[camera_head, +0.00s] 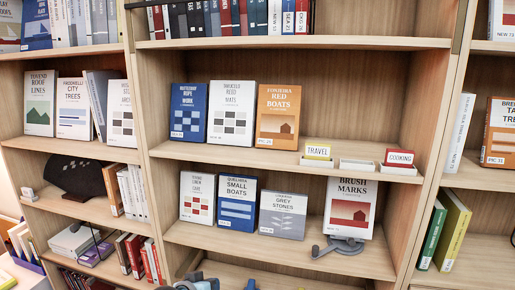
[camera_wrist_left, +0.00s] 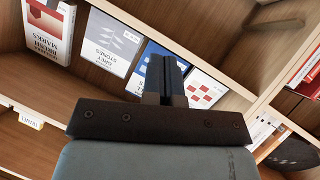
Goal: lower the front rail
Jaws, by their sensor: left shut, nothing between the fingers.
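I cannot make out a front rail for certain. A dark bar (camera_head: 137,5) shows at the left end of the top book row, at the picture's edge; I cannot tell whether it is the rail. My left gripper (camera_head: 194,283) is only partly in the head view, at the bottom edge, low in front of the bookcase. In the left wrist view its fingers (camera_wrist_left: 165,78) are shut and empty, in front of the blue Small Boats book (camera_wrist_left: 157,65). That book also stands on the middle shelf in the head view (camera_head: 237,203). My right gripper is not in view.
The Brush Marks book (camera_head: 349,208) stands at the right of that shelf, with a grey stand (camera_head: 342,246) at its foot. Above it are Travel (camera_head: 318,151) and Cooking (camera_head: 399,157) labels by small white trays. Upright dividers (camera_head: 437,140) separate the bays.

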